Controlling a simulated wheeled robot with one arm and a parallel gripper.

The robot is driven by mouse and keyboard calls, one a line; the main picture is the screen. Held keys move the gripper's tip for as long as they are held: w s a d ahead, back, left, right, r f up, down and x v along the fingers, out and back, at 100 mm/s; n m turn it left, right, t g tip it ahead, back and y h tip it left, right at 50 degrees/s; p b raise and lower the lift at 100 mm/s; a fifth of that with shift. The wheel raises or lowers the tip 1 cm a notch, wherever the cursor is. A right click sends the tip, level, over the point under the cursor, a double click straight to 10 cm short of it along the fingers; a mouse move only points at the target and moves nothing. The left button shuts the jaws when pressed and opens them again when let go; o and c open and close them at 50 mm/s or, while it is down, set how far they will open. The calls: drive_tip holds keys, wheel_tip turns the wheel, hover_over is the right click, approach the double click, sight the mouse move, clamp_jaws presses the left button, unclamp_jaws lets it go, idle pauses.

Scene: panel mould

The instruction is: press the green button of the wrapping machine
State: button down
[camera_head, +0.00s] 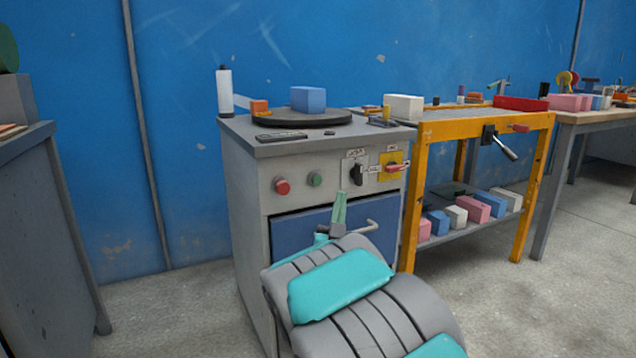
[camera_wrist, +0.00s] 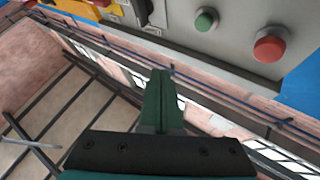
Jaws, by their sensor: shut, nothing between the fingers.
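The wrapping machine is a grey cabinet (camera_head: 243,170) with a dark round turntable on top. Its front panel carries a round green button (camera_head: 315,179), with a red button (camera_head: 282,186) to its left. In the wrist view, the green button (camera_wrist: 206,19) is near the top and the red button (camera_wrist: 269,45) is to its right. My gripper (camera_head: 342,194) has green fingers, shut and empty, in front of the cabinet, slightly below and right of the green button in the head view. In the wrist view, the fingertips (camera_wrist: 162,73) appear apart from the button.
A black rotary switch (camera_head: 357,174) and a red-and-yellow switch (camera_head: 392,167) sit right of the green button. A blue box (camera_head: 308,99) stands on the turntable, and a white roll (camera_head: 225,92) behind left. An orange-framed workbench (camera_head: 418,180) stands to the right. Floor is clear at left.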

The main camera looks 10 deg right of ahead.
sight(317, 180)
drive_tip(key=shift+w, duration=0.15)
drive_tip(key=shift+w+a+p, duration=0.45)
drive_tip(key=shift+w+p, duration=0.05)
drive_tip(key=shift+w, duration=0.85)
drive_tip(key=shift+w+a+p, duration=0.45)
drive_tip(key=shift+w+p, duration=0.05)
drive_tip(key=shift+w, duration=0.85)
drive_tip(key=shift+w+a+p, duration=0.45)
drive_tip(key=shift+w+p, duration=0.05)
drive_tip(key=shift+w, duration=0.85)
drive_tip(key=shift+w, duration=0.1)
drive_tip(key=shift+w+a, duration=0.1)
drive_tip(key=shift+w, duration=0.2)
